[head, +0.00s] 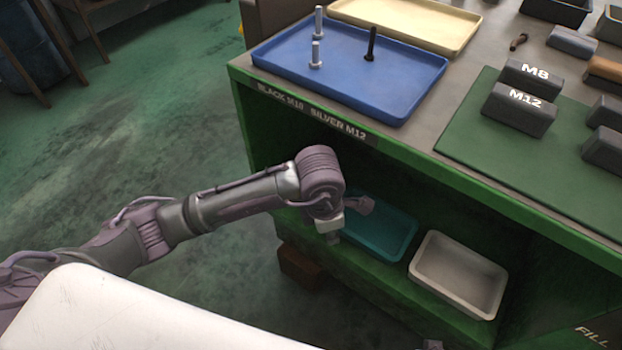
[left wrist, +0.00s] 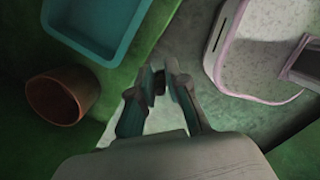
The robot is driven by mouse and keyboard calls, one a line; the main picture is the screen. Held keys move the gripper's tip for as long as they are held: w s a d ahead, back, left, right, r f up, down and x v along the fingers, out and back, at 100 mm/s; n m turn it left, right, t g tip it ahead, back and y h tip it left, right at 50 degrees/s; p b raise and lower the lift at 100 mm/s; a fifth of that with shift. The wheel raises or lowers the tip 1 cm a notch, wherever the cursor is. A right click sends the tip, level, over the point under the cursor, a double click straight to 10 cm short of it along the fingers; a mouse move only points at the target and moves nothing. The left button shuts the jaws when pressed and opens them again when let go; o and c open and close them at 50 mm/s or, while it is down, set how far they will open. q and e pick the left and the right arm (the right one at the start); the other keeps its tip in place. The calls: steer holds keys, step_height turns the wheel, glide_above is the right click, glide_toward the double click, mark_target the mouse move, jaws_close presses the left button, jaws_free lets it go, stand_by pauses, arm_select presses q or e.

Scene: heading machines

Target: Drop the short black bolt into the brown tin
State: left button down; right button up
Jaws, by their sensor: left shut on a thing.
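My left gripper (head: 334,238) points down in front of the green bench's open lower shelf. In the left wrist view its fingers (left wrist: 158,82) are closed on a small dark piece (left wrist: 159,87), which looks like a black bolt; little of it shows. The round brown tin (left wrist: 62,97) is open at the top and stands left of the fingertips in that view, apart from them. In the head view a dark brown shape (head: 298,265) low at the shelf's left end seems to be this tin.
A teal tray (head: 385,233) and a grey-white tray (head: 460,272) stand on the lower shelf. On the bench top, a blue tray (head: 395,95) holds an upright black bolt (head: 371,45) and two silver bolts (head: 317,54). The bench top edge overhangs the shelf.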

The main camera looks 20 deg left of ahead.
arm_select(q)
steer(key=w+a+f, duration=0.1)
steer(key=w+a, duration=0.2)
steer(key=w, duration=0.2)
steer(key=w+a+f+b, duration=0.1)
steer(key=w+a, duration=0.2)
steer(key=w, duration=0.3)
steer(key=w+a+b, duration=0.1)
steer(key=w+a, duration=0.3)
steer(key=w, duration=0.1)
steer(key=shift+w+f, duration=0.35)
steer(key=shift+f, duration=0.05)
step_height(320, 180, down, 4)
steer(key=shift+w+f+b, duration=0.1)
steer(key=shift+f+b, duration=0.1)
steer(key=shift+b, duration=0.25)
steer(key=shift+w+a+f, duration=0.1)
arm_select(e)
steer(key=w+v, duration=0.2)
steer(key=v, duration=0.8)
steer(key=shift+w+r+t, duration=0.3)
steer(key=shift+r+t, duration=0.1)
steer(key=shift+r, duration=0.25)
arm_select(q)
steer(key=shift+f, duration=0.2)
arm_select(e)
steer(key=shift+s+r, duration=0.1)
steer(key=shift+r, duration=0.35)
steer(key=shift+r, duration=0.1)
